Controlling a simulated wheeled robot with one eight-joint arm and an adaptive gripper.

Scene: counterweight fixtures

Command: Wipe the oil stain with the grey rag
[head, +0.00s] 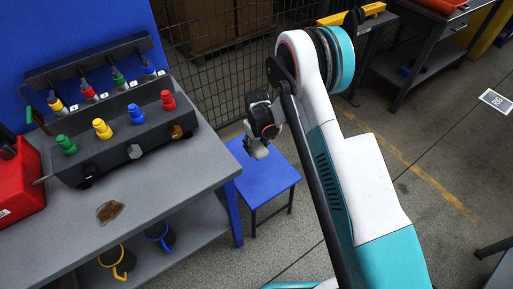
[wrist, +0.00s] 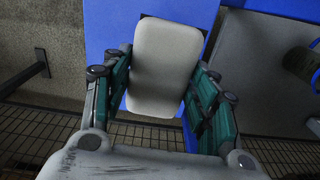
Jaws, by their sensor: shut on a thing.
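The oil stain (head: 110,211) is a brown patch on the grey workbench top (head: 175,190), near its front edge in the head view. My gripper (head: 258,146) is over the blue stool (head: 268,178), to the right of the bench and apart from the stain. The wrist view shows my gripper (wrist: 160,78) shut on the grey rag (wrist: 166,50), a light grey, rounded pad between the two green fingers. The rag also shows small and pale at the gripper's tip in the head view (head: 261,153). The stain cannot be made out in the wrist view.
A dark fixture (head: 135,152) with coloured knobs and connectors stands at the back of the bench. A red box (head: 20,190) is at its left. Yellow (head: 117,262) and blue-handled mugs are on the lower shelf. The bench top around the stain is clear.

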